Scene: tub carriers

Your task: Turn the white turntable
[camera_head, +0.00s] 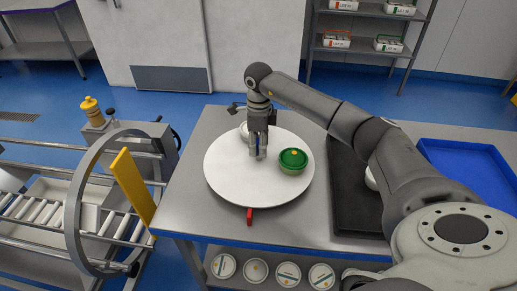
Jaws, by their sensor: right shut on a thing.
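The white turntable (228,187) is a round disc lying flat on a grey metal table. A green tub (292,163) with a yellow spot on its lid stands on the right part of the disc. A white round thing (243,130) shows at the back of the disc, partly hidden by my gripper. My right gripper (258,154) points down over the middle of the disc, left of the green tub and apart from it. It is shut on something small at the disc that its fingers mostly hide. My left gripper is not in view.
A red tab (250,216) sticks out at the disc's front edge. A roller conveyor with a grey ring (75,210) and yellow plate stands left. Several tubs sit on the shelf below.

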